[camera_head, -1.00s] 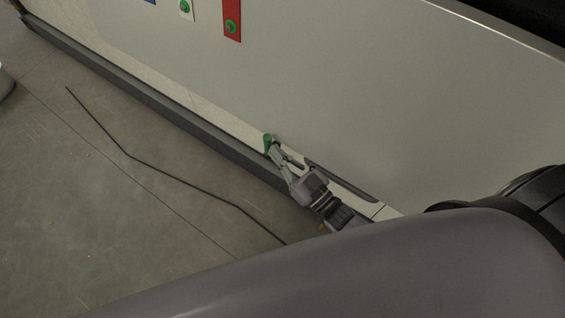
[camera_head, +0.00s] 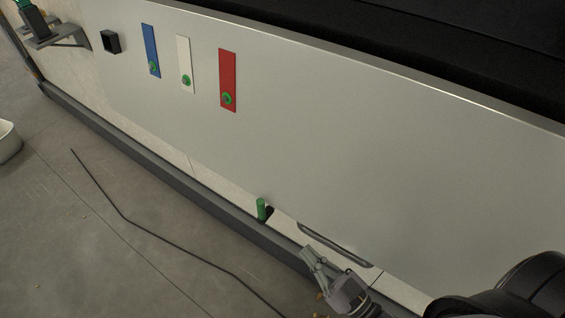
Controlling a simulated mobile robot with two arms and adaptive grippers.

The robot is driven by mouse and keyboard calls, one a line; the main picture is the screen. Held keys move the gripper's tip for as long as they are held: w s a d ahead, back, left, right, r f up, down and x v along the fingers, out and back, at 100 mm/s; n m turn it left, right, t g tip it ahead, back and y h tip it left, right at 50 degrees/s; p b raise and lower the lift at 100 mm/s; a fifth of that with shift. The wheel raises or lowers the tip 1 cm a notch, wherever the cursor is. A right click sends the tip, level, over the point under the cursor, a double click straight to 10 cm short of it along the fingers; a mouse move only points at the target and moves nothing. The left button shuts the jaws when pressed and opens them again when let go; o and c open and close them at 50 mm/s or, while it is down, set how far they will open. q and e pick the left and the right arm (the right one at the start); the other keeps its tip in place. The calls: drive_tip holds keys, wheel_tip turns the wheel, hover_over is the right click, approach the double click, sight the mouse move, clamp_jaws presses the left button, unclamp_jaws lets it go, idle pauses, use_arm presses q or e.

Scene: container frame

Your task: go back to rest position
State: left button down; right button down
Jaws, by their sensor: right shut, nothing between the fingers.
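My right gripper (camera_head: 310,254) is low in the head view, close to the dark base rail. It is shut and empty, and apart from the green peg. The green peg (camera_head: 261,209) stands at the lower edge of the grey panel, up and left of the gripper, beside a small dark opening. The forearm behind the gripper runs off the bottom of the picture. My left gripper is not in view.
The large grey panel (camera_head: 400,190) carries blue (camera_head: 150,45), white (camera_head: 184,60) and red (camera_head: 228,75) strips with green round pieces. A dark handle-like slot (camera_head: 335,246) is near the gripper. A shelf (camera_head: 62,32) juts out top left. A cable (camera_head: 165,235) lies on open floor.

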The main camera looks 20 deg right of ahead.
drive_tip(key=s+d+f+m+g+h+p, duration=0.1)
drive_tip(key=s+d+f+g+h, duration=0.15)
drive_tip(key=f, duration=0.85)
drive_tip(key=s+d+f+m+g+h+p, duration=0.1)
drive_tip(key=d+f+g+h, duration=0.25)
drive_tip(key=f, duration=0.75)
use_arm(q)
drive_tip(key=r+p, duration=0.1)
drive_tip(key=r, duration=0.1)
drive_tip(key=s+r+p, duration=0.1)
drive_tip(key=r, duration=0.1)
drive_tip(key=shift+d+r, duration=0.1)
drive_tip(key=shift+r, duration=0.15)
use_arm(e)
drive_tip(key=s+f+g+h, duration=0.1)
drive_tip(key=s+f+g, duration=0.4)
drive_tip(key=s, duration=0.6)
drive_tip(key=s+d+f+g+h, duration=0.1)
drive_tip(key=s+f+g+h, duration=0.1)
drive_tip(key=s+f+g, duration=0.4)
drive_tip(key=s+f, duration=0.4)
drive_tip(key=shift+s+f, duration=0.25)
drive_tip(key=shift+s, duration=0.15)
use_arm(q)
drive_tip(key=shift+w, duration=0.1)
